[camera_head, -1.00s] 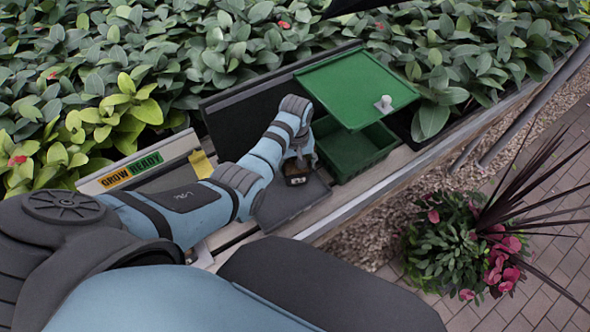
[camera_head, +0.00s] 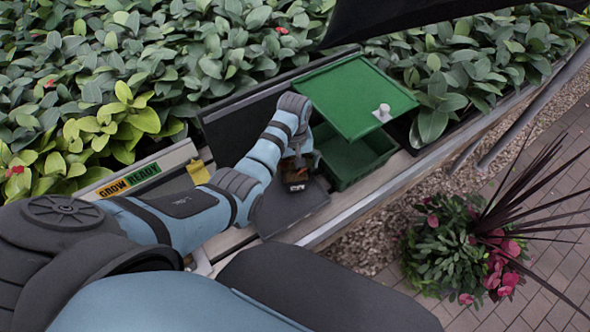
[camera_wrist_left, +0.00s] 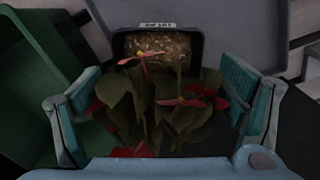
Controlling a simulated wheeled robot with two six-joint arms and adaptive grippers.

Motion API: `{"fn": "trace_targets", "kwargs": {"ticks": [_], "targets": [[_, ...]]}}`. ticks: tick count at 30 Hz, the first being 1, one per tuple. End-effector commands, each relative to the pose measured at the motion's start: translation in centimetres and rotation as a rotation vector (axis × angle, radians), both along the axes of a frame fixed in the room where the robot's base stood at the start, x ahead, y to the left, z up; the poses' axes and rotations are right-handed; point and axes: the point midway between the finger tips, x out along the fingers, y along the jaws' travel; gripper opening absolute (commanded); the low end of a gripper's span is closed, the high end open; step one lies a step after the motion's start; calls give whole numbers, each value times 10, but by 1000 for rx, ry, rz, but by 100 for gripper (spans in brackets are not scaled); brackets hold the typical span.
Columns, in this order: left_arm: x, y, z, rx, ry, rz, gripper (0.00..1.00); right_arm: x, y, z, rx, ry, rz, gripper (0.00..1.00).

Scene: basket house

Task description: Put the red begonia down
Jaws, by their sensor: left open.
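The red begonia (camera_wrist_left: 165,105) has green leaves and red flowers in a dark square pot (camera_wrist_left: 158,48) with a label on its rim. It lies between the spread fingers of my left gripper (camera_wrist_left: 165,115) in the left wrist view, with gaps at both sides. In the head view the small dark pot (camera_head: 294,174) shows at the end of my left arm, over a grey tray (camera_head: 290,212). Whether the pot touches the tray is hard to tell. The arm mostly hides the plant there. My right gripper is not in view.
A green bin (camera_head: 352,160) stands just right of the pot, with a green lid (camera_head: 355,92) and pale knob above it. A GROW READY sign (camera_head: 128,181) is at left. Dense leafy plants fill the back. A potted plant (camera_head: 450,245) stands on paving at right.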

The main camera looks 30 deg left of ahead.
Motion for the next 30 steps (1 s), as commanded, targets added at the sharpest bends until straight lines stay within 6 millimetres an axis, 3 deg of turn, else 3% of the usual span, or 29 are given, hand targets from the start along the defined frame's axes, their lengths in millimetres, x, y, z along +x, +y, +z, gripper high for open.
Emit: {"fn": "trace_targets", "kwargs": {"ticks": [1,4,10,26,30], "targets": [[1,0,21,0,-5,0,89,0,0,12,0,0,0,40],[1,0,48,0,-4,0,89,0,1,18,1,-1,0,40],[0,0,76,0,-1,0,89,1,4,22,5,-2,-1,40],[0,0,75,1,-3,-5,89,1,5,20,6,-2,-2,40],[0,0,56,25,-55,-95,89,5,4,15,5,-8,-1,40]]}}
